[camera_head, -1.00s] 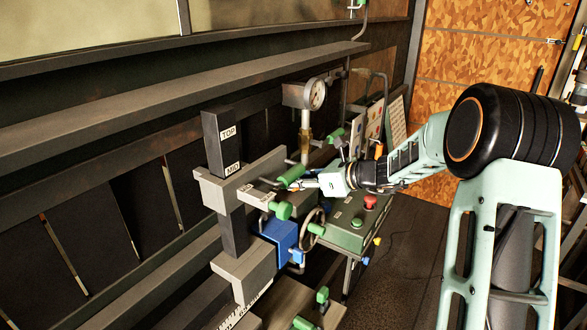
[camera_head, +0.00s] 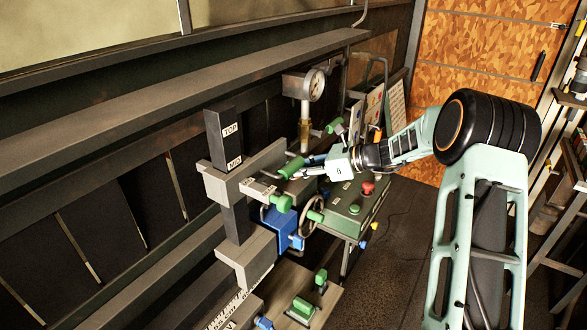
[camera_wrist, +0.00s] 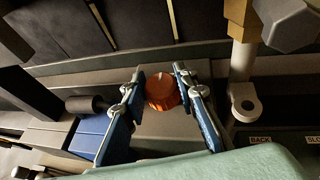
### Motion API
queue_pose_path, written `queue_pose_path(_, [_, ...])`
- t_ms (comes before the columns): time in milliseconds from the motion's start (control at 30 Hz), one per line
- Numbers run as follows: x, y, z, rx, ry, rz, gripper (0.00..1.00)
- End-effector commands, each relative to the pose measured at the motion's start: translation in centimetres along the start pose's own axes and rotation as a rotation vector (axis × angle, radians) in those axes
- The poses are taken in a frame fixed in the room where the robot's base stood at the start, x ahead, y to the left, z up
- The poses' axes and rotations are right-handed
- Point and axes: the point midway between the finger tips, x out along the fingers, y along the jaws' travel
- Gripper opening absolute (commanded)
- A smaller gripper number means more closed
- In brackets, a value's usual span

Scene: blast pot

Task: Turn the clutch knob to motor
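An orange round knob (camera_wrist: 162,91) with a pale pointer line shows in the wrist view, mounted on a grey block. My gripper (camera_wrist: 159,72) is open, with one blue-backed finger on each side of the knob. The right finger is closer to the knob than the left; I cannot tell whether it touches. In the head view my gripper (camera_head: 300,171) points left at the machine, beside a green handle (camera_head: 291,167). The knob cannot be made out there. No "motor" label is readable.
A handwheel (camera_head: 312,215), a blue block (camera_head: 283,229) and a green box with a red button (camera_head: 367,188) lie close below my gripper. A pressure gauge (camera_head: 316,84) stands above it. In the wrist view, a metal bracket (camera_wrist: 245,103) stands to the right.

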Motion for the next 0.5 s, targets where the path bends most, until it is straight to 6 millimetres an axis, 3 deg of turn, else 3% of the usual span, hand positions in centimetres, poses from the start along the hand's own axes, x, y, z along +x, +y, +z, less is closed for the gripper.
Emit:
queue_pose_path(133, [0.01,0.01,0.01,0.0,0.0,0.0,0.44])
queue_pose_path(500, [-0.66,-0.08,0.02,0.0,0.001,-0.003,0.44])
